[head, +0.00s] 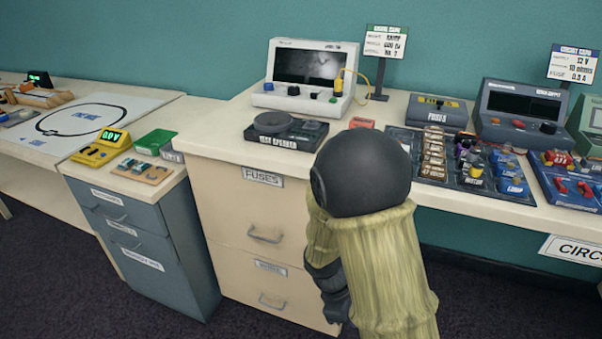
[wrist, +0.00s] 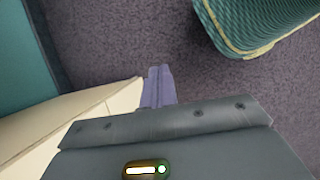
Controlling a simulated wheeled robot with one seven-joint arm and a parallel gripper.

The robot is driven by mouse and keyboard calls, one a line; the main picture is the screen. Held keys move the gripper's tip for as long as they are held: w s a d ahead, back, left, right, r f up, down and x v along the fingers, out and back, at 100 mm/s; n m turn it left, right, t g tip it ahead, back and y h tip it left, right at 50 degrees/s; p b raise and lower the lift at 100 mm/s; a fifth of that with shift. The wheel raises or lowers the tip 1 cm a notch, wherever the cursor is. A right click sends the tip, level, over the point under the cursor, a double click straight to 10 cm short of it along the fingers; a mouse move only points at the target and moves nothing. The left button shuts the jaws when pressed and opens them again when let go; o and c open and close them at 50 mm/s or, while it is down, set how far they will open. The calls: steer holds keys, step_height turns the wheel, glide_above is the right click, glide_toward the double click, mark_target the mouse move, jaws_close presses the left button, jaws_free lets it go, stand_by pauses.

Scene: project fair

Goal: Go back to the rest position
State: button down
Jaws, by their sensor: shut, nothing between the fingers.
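My gripper shows in the wrist view (wrist: 160,72), its fingers together with nothing between them, pointing over the dark carpet. A cream cabinet edge (wrist: 75,125) lies to the left of the fingers, apart from them in the picture. In the head view my arm, in a yellowish sleeve with a dark round joint, stands in front of the bench. It bends down beside the cream drawers, and the gripper's fingertips are not visible there.
The cream drawer unit (head: 230,215) and a blue-grey cabinet (head: 150,245) stand left of my arm, drawers closed. The benchtop holds a speaker tester (head: 285,131), an oscilloscope-like instrument (head: 310,75) and a parts tray (head: 480,182). Carpet (head: 60,275) is clear at lower left. A teal ribbed object (wrist: 255,20) is upper right.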

steer(key=s+d+r+m+t+y+p, duration=0.1)
steer(key=r+m+p, duration=0.5)
steer(key=r+p, duration=1.1)
steer(key=s+d+r+m+t+y+p, duration=0.2)
steer(key=r+m+p, duration=0.5)
steer(key=r+p, duration=1)
step_height(320, 180, up, 11)
steer(key=shift+s+d+f+t+y, duration=0.2)
steer(key=shift+t+y, duration=0.2)
steer(key=shift+y, duration=0.3)
